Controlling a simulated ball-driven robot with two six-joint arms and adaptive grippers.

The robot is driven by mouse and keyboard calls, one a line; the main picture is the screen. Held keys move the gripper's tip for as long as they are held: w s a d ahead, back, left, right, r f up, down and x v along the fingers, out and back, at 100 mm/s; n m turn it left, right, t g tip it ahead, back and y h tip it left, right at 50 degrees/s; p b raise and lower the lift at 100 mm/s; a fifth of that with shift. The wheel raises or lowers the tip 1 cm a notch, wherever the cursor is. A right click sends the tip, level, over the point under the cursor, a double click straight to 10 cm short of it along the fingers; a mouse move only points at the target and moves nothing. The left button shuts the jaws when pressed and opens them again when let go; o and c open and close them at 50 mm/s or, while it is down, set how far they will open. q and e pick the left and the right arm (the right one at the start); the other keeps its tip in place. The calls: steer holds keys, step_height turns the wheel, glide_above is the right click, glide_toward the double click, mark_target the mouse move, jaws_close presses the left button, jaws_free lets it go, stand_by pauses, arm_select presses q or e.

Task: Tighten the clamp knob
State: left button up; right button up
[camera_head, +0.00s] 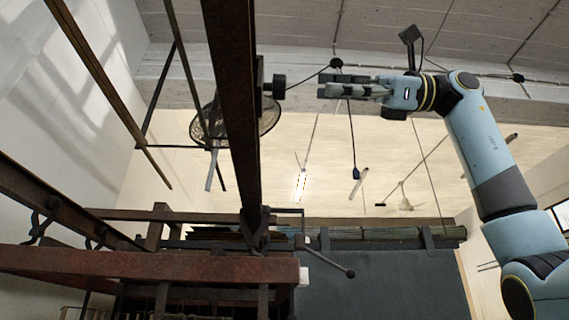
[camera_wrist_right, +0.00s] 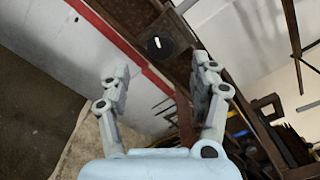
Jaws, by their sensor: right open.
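The clamp knob (camera_head: 278,87) is a small black cylinder on the side of the dark, rusty upright rail (camera_head: 232,110). In the right wrist view the knob (camera_wrist_right: 159,46) is a black disc with a white mark, seen face-on. My right gripper (camera_head: 325,86) is open and empty, to the right of the knob, with its fingers pointing at it. A gap shows between the fingertips and the knob. In the wrist view the knob appears between the two spread fingers (camera_wrist_right: 161,68), beyond their tips. My left gripper is not in view.
A round wire-mesh fan (camera_head: 205,125) is behind the rail. Rusty cross beams (camera_head: 150,265) and a dark machine frame lie below. A lever with a ball end (camera_head: 349,273) sticks out at lower middle. Open air lies between gripper and knob.

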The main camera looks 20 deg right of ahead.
mark_target(282, 96)
steer(key=p+x, duration=0.2)
steer(key=x, duration=0.7)
steer(key=shift+d, duration=0.1)
steer(key=c, duration=1.2)
